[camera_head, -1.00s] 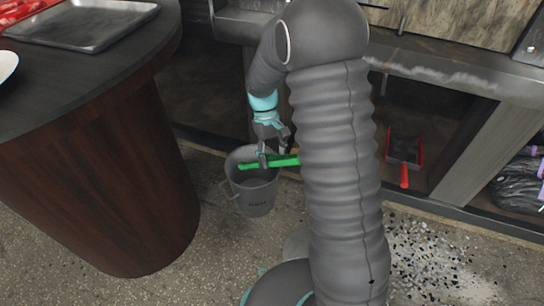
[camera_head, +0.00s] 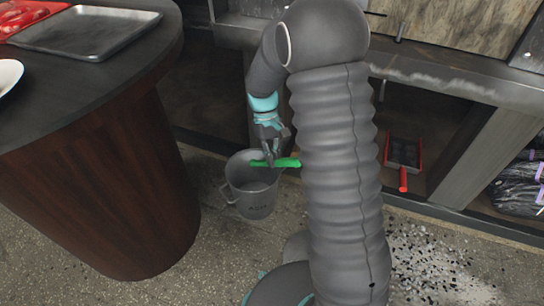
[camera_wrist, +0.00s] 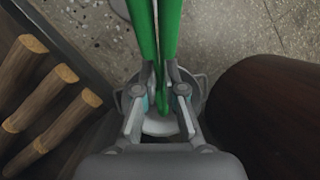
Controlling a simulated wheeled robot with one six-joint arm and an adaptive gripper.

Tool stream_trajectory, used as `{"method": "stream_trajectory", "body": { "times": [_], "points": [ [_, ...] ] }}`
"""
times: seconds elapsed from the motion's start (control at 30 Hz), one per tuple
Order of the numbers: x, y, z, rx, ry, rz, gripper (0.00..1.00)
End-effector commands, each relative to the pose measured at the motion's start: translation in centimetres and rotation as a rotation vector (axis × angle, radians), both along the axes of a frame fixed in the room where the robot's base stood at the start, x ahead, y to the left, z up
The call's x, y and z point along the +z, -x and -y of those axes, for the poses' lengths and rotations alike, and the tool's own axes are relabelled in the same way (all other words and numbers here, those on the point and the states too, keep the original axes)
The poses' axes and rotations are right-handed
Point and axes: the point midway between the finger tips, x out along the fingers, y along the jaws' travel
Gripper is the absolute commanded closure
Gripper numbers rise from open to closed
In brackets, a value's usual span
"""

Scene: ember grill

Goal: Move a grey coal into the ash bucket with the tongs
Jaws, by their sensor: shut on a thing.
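My gripper (camera_head: 272,154) is shut on the green tongs (camera_head: 289,163), just above the grey ash bucket (camera_head: 252,201). The tongs lie roughly level across the gripper, and their right end passes behind my arm. In the wrist view the two green arms of the tongs (camera_wrist: 144,30) run up out of the picture from between the fingers (camera_wrist: 160,90). Part of the bucket's rim (camera_wrist: 203,78) shows below the gripper there. I cannot make out a grey coal in either view. The far end of the tongs is hidden or out of frame.
A dark round-ended counter (camera_head: 110,190) stands left of the bucket, with a metal tray (camera_head: 85,30) and a white plate (camera_head: 8,76) on top. A red-edged dustpan (camera_head: 404,155) is under the grill at right. Logs (camera_wrist: 50,95) lie left in the wrist view. Pale debris (camera_head: 435,265) covers floor at right.

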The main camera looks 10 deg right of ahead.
Motion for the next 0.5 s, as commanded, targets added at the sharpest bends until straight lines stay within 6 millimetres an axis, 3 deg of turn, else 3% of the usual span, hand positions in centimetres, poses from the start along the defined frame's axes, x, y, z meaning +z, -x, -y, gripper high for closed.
{"method": "stream_trajectory", "body": {
  "times": [0.27, 0.5],
  "points": [
    [0.1, 0.0, 0.0, 0.0, 0.0, 0.0, 1.0],
    [2.3, 0.0, 0.0, 0.0, 0.0, 0.001, 1.0]
  ]
}}
